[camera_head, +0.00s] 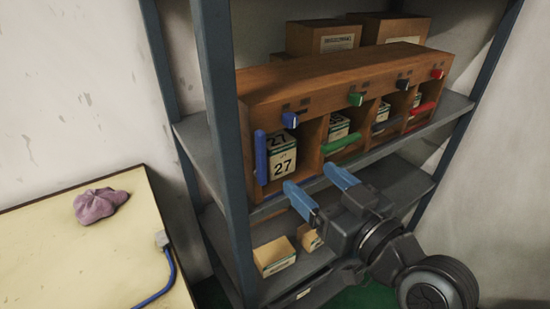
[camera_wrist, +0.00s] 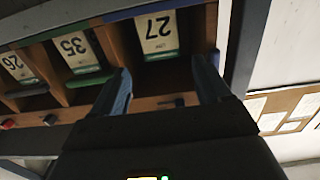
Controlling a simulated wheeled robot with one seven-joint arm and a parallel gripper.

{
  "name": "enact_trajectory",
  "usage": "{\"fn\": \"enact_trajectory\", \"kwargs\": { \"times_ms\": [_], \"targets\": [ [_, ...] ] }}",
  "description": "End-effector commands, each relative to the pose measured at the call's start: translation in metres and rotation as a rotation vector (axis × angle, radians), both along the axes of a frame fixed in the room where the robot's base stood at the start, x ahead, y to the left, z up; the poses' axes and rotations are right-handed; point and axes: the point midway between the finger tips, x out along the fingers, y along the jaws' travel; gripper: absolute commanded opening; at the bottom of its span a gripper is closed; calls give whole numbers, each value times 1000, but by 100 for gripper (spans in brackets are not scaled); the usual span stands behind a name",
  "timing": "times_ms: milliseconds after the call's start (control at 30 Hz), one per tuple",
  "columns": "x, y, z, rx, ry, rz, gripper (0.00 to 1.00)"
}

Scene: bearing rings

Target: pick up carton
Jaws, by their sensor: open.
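A carton with a white label marked 27 (camera_head: 283,164) stands in the leftmost compartment of the wooden rack (camera_head: 330,82). Its label shows upside down in the wrist view (camera_wrist: 157,33). My gripper (camera_head: 313,178) is open and empty. Its two blue fingers point at the front of this compartment, apart from the carton. In the wrist view the gripper (camera_wrist: 163,72) has its fingers on either side of the carton's width, short of it. Other cartons stand in the compartments to the right, one marked 35 (camera_wrist: 78,52) and one marked 26 (camera_wrist: 17,66).
A blue bar (camera_head: 261,158) stands upright at the left of the compartment; a green bar (camera_head: 340,144) crosses the one beside it. A shelf post (camera_head: 222,130) rises at the left. Small boxes (camera_head: 275,256) lie on the lower shelf. A table (camera_head: 60,250) holds a purple cloth (camera_head: 100,204).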

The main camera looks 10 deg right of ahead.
Motion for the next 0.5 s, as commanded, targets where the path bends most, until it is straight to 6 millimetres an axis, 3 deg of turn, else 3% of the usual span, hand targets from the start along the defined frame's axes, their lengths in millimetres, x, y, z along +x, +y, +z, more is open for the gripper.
{"fn": "enact_trajectory", "kwargs": {
  "times_ms": [167, 500],
  "targets": [
    [14, 8, 6, 1, -8, 14, 77],
    [61, 28, 7, 1, -7, 12, 77]
  ]
}}
